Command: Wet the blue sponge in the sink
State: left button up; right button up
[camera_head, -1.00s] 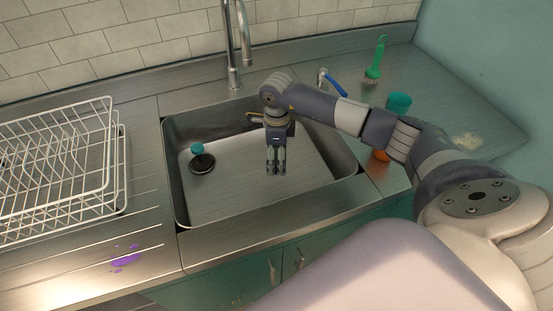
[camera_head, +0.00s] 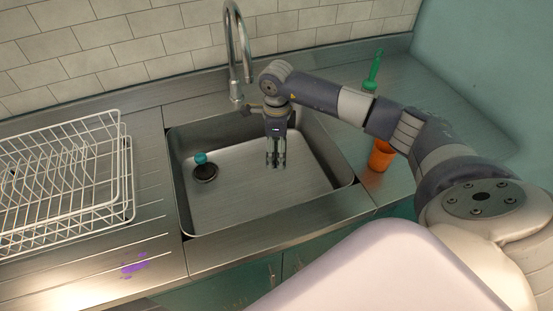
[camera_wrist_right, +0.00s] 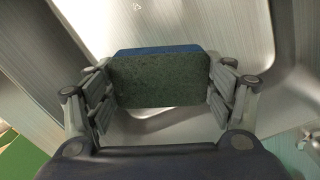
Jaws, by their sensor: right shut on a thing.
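My right gripper (camera_head: 276,152) hangs over the sink (camera_head: 225,216), right of the faucet (camera_head: 236,60) and pointing down. In the right wrist view it is shut on the sponge (camera_wrist_right: 160,80), which sits between the two fingers. The sponge has a dark green face towards the camera and a blue layer (camera_wrist_right: 160,50) along its far edge. In the head view the sponge cannot be made out. I see no water coming from the faucet. My left gripper is out of view.
A white dish rack (camera_head: 62,165) stands left of the sink, with a purple stain (camera_head: 134,264) on the counter in front. A teal-topped stopper (camera_head: 201,159) lies in the basin. An orange bottle (camera_head: 380,157) and green brush (camera_head: 374,68) stand on the right.

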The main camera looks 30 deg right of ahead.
aim_at(276, 149)
jog(key=shift+r+p, duration=1.1)
jog(key=shift+r, duration=1.2)
jog(key=shift+r, duration=0.1)
dwell(0.4)
jog(key=shift+r+p, duration=1.1)
jog(key=shift+r, duration=0.85)
